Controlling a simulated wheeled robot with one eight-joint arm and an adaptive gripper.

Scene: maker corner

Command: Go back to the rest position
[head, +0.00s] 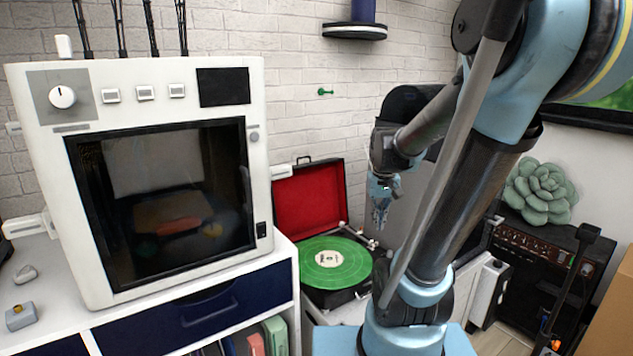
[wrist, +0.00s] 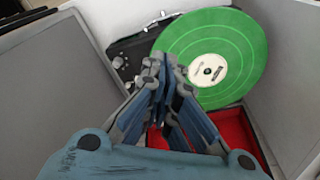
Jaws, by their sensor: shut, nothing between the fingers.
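My gripper (head: 380,212) hangs from my blue and black arm, to the right of the record player's red lid in the head view. The gripper also shows in the wrist view (wrist: 165,95), with its fingers together and nothing between them. It is above and beside a record player with a green record (head: 335,262), and it looks apart from the record. In the wrist view the green record (wrist: 225,40) lies just beyond the fingertips, partly covered by them.
A white machine with a dark window (head: 170,205) stands on a white cabinet with a navy drawer (head: 195,308) at left. The open red lid (head: 310,198) stands behind the record. A black amplifier (head: 535,265) bearing a green succulent (head: 541,192) stands at right.

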